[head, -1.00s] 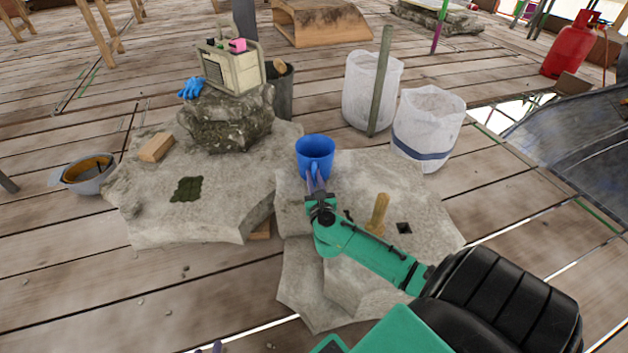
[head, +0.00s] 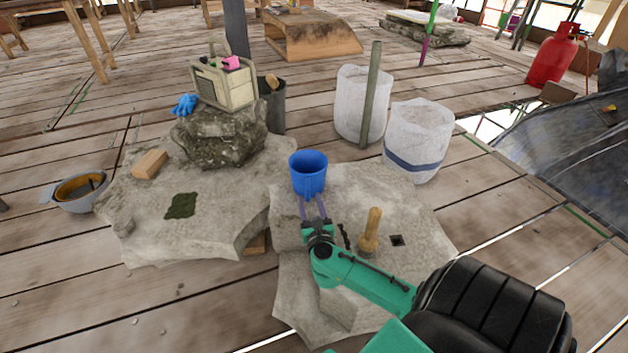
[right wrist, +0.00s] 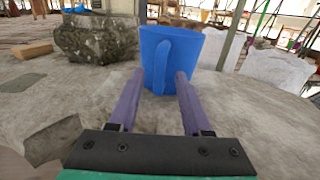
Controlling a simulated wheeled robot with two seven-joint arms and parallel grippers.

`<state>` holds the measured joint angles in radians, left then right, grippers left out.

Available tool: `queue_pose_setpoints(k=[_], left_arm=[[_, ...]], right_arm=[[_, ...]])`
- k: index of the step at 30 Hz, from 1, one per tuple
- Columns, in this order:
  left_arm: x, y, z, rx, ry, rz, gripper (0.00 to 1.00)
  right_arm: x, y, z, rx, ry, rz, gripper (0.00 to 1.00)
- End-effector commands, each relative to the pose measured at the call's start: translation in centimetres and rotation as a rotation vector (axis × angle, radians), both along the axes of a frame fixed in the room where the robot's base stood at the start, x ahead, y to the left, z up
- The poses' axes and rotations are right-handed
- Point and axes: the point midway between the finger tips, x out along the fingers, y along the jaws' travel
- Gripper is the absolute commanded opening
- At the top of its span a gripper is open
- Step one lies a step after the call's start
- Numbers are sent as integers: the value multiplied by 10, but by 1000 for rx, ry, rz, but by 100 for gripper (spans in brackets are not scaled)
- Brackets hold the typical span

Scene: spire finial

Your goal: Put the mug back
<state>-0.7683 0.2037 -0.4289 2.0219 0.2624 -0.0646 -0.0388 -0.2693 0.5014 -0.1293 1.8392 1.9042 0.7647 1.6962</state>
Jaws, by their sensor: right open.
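A blue mug (head: 308,174) stands upright on the near stone slab (head: 395,205), towards its back left edge. In the right wrist view the mug (right wrist: 167,62) is straight ahead, with its handle facing me. My right gripper (head: 313,199) is open, its two purple fingers pointing at the mug from the near side. In the right wrist view the fingertips (right wrist: 157,78) lie apart on either side of the handle's lower part, at or just short of the mug's body; contact cannot be told. My left gripper is not in view.
A wooden-handled tool (head: 370,232) stands on the slab right of my gripper, beside a small dark square (head: 397,240). White sacks (head: 417,140) and a post (head: 370,100) stand behind. A rock bearing a radio (head: 222,85) is at the back left.

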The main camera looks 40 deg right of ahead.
Motion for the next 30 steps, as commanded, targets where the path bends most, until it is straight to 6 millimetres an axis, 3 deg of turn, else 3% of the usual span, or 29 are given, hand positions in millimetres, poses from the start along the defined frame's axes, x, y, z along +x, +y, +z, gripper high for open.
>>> queue_pose_setpoints(k=[3, 9, 17, 19, 20, 23, 27, 30], left_arm=[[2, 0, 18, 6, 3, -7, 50], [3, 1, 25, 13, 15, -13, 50], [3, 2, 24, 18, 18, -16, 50], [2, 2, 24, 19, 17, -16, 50], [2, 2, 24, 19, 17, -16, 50], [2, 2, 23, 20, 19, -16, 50], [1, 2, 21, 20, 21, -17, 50], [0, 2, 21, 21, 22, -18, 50]], right_arm=[[-31, 18, 1, 4, 6, 0, 49], [-64, 36, 0, 1, 2, -1, 49], [-69, 41, 0, -11, 4, 6, 49], [-68, 54, 0, -110, 43, 58, 49], [-67, 65, 1, -196, 74, 101, 49], [-70, 127, 0, -703, 214, 324, 49], [-103, 238, -23, -1735, 304, 651, 49], [-136, 288, -46, -2377, 231, 769, 49]])
